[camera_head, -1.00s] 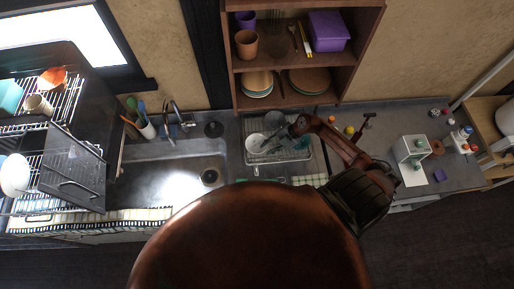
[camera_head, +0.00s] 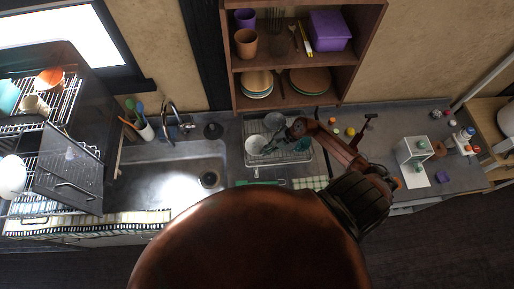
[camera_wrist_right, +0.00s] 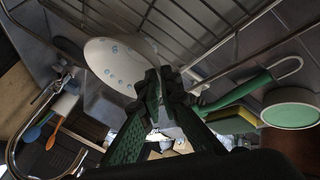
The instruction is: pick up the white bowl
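The white bowl (camera_head: 255,144) sits at the left side of the wire dish rack (camera_head: 303,158) on the counter. In the right wrist view the bowl (camera_wrist_right: 108,62) shows blue dots inside and looks tilted. My right gripper (camera_head: 268,146) reaches in from the right to the bowl's near-right rim. In the wrist view its green-sided fingers (camera_wrist_right: 160,84) come together at the rim and appear shut on it; the fingertips hide that part of the rim. My left gripper is not in view.
The sink (camera_head: 180,170) lies left of the rack. A shelf (camera_head: 300,103) with plates stands behind. A green-handled utensil (camera_head: 258,182) lies in front of the rack. A white stand (camera_head: 412,152) and small bottles are to the right.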

